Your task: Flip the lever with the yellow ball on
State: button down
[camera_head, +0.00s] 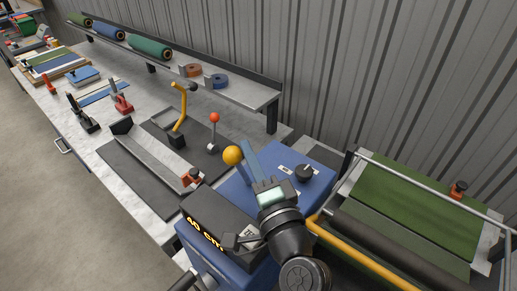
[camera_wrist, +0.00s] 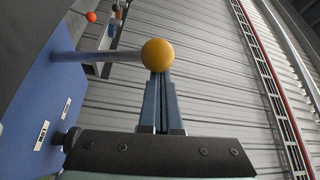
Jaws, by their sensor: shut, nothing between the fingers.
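The yellow ball (camera_head: 232,155) tops a lever that stands on the blue control box (camera_head: 312,187). In the wrist view the yellow ball (camera_wrist: 157,54) is right at my fingertips, and its grey stem (camera_wrist: 100,56) runs left to the blue panel (camera_wrist: 35,90). My gripper (camera_head: 247,147) is shut and empty, with its blue fingers just right of the ball in the head view. In the wrist view my gripper (camera_wrist: 159,76) points at the ball. I cannot tell whether the tips touch it. The lever's base is partly hidden behind my gripper.
A black knob (camera_head: 304,172) sits on the box, right of my gripper. A red-ball lever (camera_head: 214,119) and a yellow bent handle (camera_head: 181,105) stand farther back. A green turf bed (camera_head: 415,205) with a yellow rail is at right.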

jog(key=shift+s+a+f, duration=0.2)
jog(key=shift+s+a, duration=0.2)
jog(key=shift+s, duration=0.1)
dwell(0.3)
